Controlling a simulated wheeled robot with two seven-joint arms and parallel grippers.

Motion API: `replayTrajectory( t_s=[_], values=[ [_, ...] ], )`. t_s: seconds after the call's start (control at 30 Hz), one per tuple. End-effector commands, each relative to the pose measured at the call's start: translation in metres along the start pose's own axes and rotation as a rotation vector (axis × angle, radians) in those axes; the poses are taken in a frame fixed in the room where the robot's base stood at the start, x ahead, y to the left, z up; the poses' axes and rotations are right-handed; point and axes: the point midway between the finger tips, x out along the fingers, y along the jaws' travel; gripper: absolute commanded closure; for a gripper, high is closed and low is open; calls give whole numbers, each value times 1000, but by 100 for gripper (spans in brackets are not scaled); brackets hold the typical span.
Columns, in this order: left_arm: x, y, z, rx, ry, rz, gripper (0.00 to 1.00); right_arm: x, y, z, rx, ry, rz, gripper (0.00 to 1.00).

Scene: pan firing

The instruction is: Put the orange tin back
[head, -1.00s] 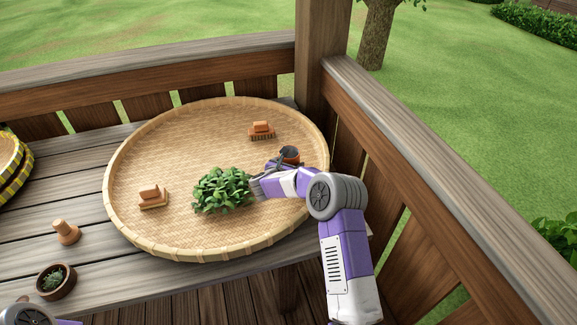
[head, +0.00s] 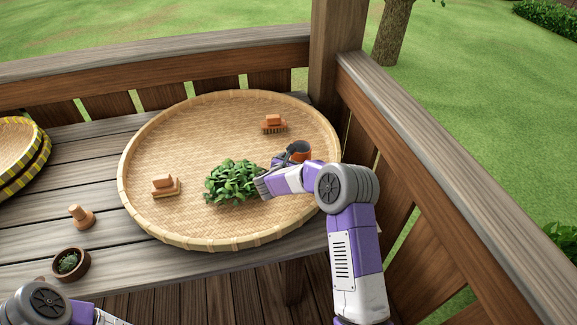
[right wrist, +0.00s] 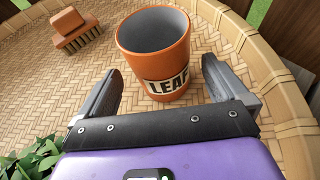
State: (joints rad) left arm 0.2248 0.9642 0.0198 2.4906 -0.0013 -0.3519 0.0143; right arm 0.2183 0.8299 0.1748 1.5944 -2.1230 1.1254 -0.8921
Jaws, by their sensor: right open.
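The orange tin (right wrist: 152,62), with a "LEAF" label, stands upright on the round woven tray (head: 225,112) near its right side. It also shows in the head view (head: 300,152), partly hidden by my right gripper. My right gripper (right wrist: 160,82) is open, with its fingers on either side of the tin's near side and nothing clamped. The tin looks empty inside. My left arm shows at the bottom left of the head view, but its gripper is out of the picture.
A heap of green leaves (head: 233,181) lies beside my right gripper. Two brushes, one at the back (head: 274,123) and one at the left (head: 165,186), rest on the tray. A wooden stamp-like piece (head: 81,217) and a small plant bowl (head: 70,264) stand on the bench. Railings border the back and right.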

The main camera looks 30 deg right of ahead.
Motion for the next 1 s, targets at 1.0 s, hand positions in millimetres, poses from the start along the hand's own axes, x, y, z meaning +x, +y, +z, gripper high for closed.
replayTrajectory(
  t_s=[1.0],
  values=[
    [-14,5,1,0,0,0,57,-80,0,0,0,0,0,0]
  ],
)
